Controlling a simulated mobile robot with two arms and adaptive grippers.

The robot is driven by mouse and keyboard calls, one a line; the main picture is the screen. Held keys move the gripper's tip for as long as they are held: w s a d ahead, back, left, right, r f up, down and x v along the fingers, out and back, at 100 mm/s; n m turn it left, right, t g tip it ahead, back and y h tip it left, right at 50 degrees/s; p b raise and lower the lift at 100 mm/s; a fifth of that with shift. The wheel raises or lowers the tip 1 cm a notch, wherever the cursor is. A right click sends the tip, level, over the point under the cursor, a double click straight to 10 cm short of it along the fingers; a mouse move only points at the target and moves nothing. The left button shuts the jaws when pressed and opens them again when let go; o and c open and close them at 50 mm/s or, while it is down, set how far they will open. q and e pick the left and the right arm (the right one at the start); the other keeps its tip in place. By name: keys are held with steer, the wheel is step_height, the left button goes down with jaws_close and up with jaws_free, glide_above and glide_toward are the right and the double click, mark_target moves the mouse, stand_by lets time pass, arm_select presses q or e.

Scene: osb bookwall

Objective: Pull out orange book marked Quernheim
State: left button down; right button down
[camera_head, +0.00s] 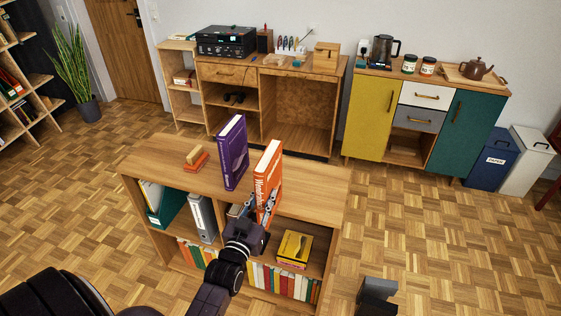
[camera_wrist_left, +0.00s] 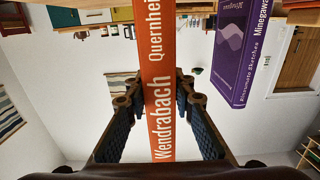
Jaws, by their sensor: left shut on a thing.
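The orange book (camera_head: 268,178) stands upright at the front edge of the low shelf's top (camera_head: 315,197). In the left wrist view its orange spine (camera_wrist_left: 154,75) reads "Wendrabach" and "Quernheim". My left gripper (camera_head: 264,212) is shut on the lower part of this book, with a finger on either side of the spine. The fingers also show in the left wrist view (camera_wrist_left: 155,115). The book's lower end is partly hidden by the gripper in the head view.
A purple book (camera_head: 233,153) stands upright just left of and behind the orange one. An orange-brown block with a wooden piece (camera_head: 196,160) lies further left on the shelf top. Binders (camera_head: 202,217) and a yellow box (camera_head: 295,248) sit below. The shelf top's right part is clear.

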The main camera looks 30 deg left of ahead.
arm_select(q)
steer(key=shift+r+p+v, duration=0.15)
steer(key=shift+p+v, duration=0.5)
steer(key=shift+v, duration=1.05)
steer(key=shift+r+p+v, duration=0.15)
steer(key=shift+p+v, duration=0.5)
steer(key=shift+v, duration=1.1)
steer(key=shift+p+v, duration=0.3)
steer(key=shift+v, duration=0.95)
